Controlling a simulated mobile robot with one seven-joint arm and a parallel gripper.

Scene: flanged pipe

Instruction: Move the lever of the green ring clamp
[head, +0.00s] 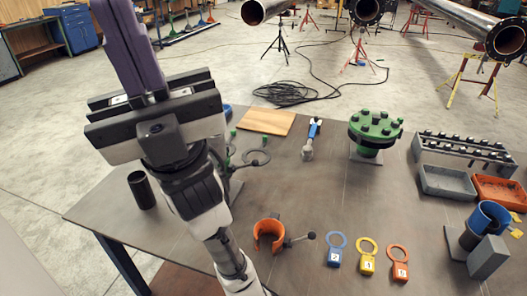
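I cannot make out a green ring clamp for certain. A green round flange (375,130) with several dark-topped studs stands on a small base at the back right of the table. An orange ring clamp (268,235), with a lever ending in a dark knob, lies at the front middle. A blue ring-shaped piece (490,216) stands at the right. Small green-tipped parts (264,139) show beside my arm, which partly hides that area.
Blue, yellow and orange ring tags (367,257) lie at the front. A black cup (141,190), a wooden board (267,122), a blue-handled tool (312,138), and grey (447,182) and orange (499,191) trays share the table (330,205). The table's middle is mostly clear.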

